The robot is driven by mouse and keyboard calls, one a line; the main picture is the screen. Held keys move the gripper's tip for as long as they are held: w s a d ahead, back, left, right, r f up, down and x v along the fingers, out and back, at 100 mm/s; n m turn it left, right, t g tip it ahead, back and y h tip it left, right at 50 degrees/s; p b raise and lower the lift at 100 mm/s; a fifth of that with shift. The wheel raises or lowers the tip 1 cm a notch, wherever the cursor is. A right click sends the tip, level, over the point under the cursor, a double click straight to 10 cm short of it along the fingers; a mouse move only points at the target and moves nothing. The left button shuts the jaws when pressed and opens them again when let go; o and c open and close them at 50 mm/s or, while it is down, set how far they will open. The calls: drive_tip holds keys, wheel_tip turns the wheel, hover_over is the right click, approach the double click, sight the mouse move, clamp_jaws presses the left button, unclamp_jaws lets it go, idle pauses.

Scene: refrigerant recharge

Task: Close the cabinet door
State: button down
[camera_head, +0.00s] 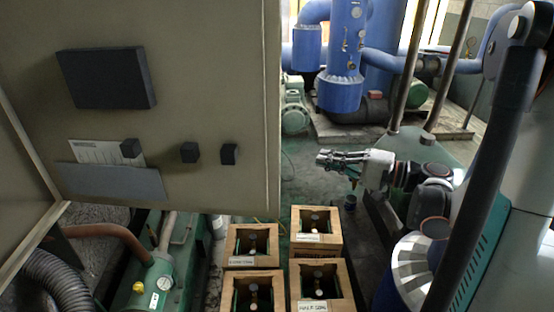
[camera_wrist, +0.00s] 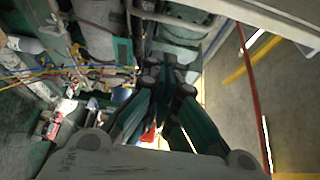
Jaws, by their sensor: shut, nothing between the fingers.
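The beige cabinet door (camera_head: 215,60) fills the upper left of the head view. It stands open, with its free edge vertical near the middle of the picture. It carries a black box, a grey pocket with a paper label, and small black blocks. My gripper (camera_head: 322,157) is to the right of that edge in the picture, pointing left, with a visible gap between them. It is shut and empty. In the wrist view my gripper (camera_wrist: 168,80) shows its dark green fingers together. I cannot tell whether a pale edge at upper right there is the door.
Several open wooden crates (camera_head: 329,243) stand on the floor below the door and gripper. Green machinery with a gauge (camera_head: 152,282) and hoses is at lower left. Blue pipes and tanks (camera_head: 342,90) stand behind.

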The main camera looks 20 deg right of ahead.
drive_tip(key=w+a+b, duration=0.3)
drive_tip(key=a, duration=0.5)
drive_tip(key=shift+a+r, duration=0.15)
drive_tip(key=shift+a, duration=0.15)
idle(0.5)
